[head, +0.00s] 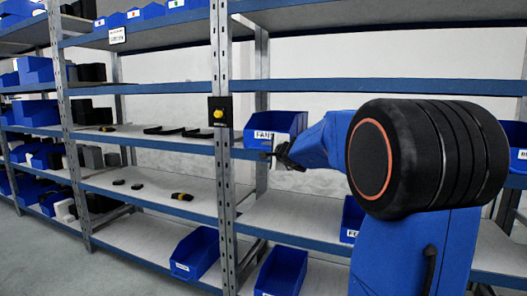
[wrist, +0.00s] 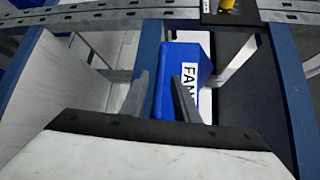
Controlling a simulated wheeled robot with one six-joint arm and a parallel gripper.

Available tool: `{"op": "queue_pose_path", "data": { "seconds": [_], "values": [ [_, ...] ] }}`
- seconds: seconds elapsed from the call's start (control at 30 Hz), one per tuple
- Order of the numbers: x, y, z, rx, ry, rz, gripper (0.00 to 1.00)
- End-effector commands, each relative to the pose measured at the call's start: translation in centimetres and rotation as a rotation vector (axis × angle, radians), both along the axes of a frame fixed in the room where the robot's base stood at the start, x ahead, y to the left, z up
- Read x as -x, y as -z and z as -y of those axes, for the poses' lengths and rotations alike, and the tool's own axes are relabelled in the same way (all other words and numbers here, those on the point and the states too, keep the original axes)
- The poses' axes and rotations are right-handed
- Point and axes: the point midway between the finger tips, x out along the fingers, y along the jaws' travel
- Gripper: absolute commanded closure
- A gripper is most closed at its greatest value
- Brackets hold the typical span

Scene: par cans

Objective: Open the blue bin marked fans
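The blue bin marked FANS (head: 283,121) sits on a middle shelf, its white label at the front left and partly cut off in the head view. In the wrist view the bin (wrist: 192,53) is at centre, with its label turned sideways. My gripper (head: 274,155) is at the bin's lower front in the head view. In the wrist view its two fingers (wrist: 163,93) are apart, with part of the blue bin showing between and beyond them. The right finger overlaps the label's edge. I cannot tell whether either finger touches the bin.
A shelf upright with a black plate and yellow knob (head: 219,114) stands just left of the bin. Blue shelf edges run above and below it. Other blue bins (head: 196,254) stand on the lowest shelf. The shelf below the FANS bin (head: 295,209) has bare room.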

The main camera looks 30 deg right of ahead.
Motion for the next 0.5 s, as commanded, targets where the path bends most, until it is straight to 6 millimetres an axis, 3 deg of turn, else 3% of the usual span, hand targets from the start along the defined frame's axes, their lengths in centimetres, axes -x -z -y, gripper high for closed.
{"op": "queue_pose_path", "data": {
  "seconds": [0.2, 0.5],
  "values": [
    [-2.1, 0.3, 0.2, 0.0, 0.0, 0.0, 0.72],
    [-2.6, 0.4, 0.3, -0.001, 0.0, 0.0, 0.72]
  ]
}}
